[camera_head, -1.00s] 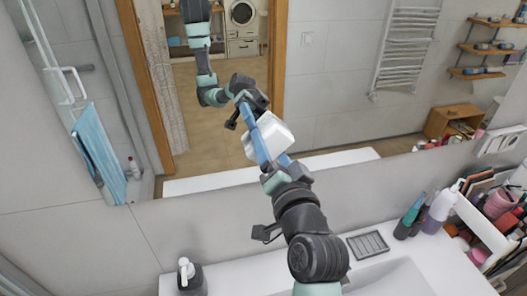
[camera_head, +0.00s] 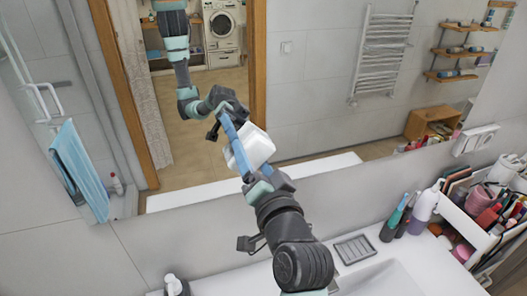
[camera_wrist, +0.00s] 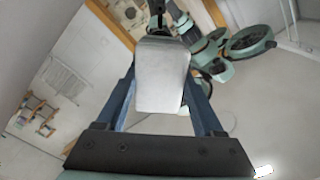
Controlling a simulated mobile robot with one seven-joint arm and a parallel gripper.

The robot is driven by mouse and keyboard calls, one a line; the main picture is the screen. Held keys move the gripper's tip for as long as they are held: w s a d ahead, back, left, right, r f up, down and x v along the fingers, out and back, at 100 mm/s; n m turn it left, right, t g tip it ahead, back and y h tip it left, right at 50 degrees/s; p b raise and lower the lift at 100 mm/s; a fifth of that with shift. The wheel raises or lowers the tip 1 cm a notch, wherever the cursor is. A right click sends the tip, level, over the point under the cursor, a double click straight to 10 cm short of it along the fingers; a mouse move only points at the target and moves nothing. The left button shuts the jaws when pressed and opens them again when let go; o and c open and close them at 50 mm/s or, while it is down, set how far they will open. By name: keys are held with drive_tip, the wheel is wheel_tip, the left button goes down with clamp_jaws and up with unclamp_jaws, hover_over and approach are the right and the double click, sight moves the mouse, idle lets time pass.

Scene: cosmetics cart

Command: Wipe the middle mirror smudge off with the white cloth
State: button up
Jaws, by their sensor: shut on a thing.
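The mirror (camera_head: 312,105) fills the wall above the washbasin and reflects the room and my arm. My gripper (camera_head: 238,148) is shut on the white cloth (camera_head: 257,148), a small folded white block, and holds it up in front of the mirror. In the wrist view the cloth (camera_wrist: 162,80) sits between the two blue fingers of my gripper (camera_wrist: 160,65). I cannot tell whether the cloth touches the glass. I can make out no smudge on the mirror; the cloth and arm hide part of the glass.
On the white counter are a soap dish (camera_head: 355,249), a purple pump bottle (camera_head: 424,210), and a dark soap dispenser (camera_head: 174,287) at front left. A white organiser (camera_head: 470,232) of cosmetics stands right.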

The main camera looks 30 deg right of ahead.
sight(205, 157)
drive_tip(key=shift+w+a+p, duration=0.4)
drive_tip(key=shift+a+p, duration=0.3)
drive_tip(key=shift+a, duration=0.6)
drive_tip(key=shift+w+a+p, duration=0.35)
drive_tip(key=shift+a+p, duration=0.4)
drive_tip(key=shift+a, duration=0.6)
drive_tip(key=shift+w+a+p, duration=0.4)
drive_tip(key=shift+a+p, duration=0.3)
drive_tip(key=shift+a, duration=0.6)
drive_tip(key=shift+s+a, duration=0.1)
drive_tip(key=shift+s+a+p, duration=0.2)
drive_tip(key=shift+s+p, duration=0.1)
drive_tip(key=shift+s, duration=0.3)
drive_tip(key=shift+p+v, duration=0.3)
drive_tip(key=shift+v, duration=1.85)
drive_tip(key=shift+s+d, duration=0.1)
drive_tip(key=shift+s, duration=0.1)
drive_tip(key=shift+v, duration=1.4)
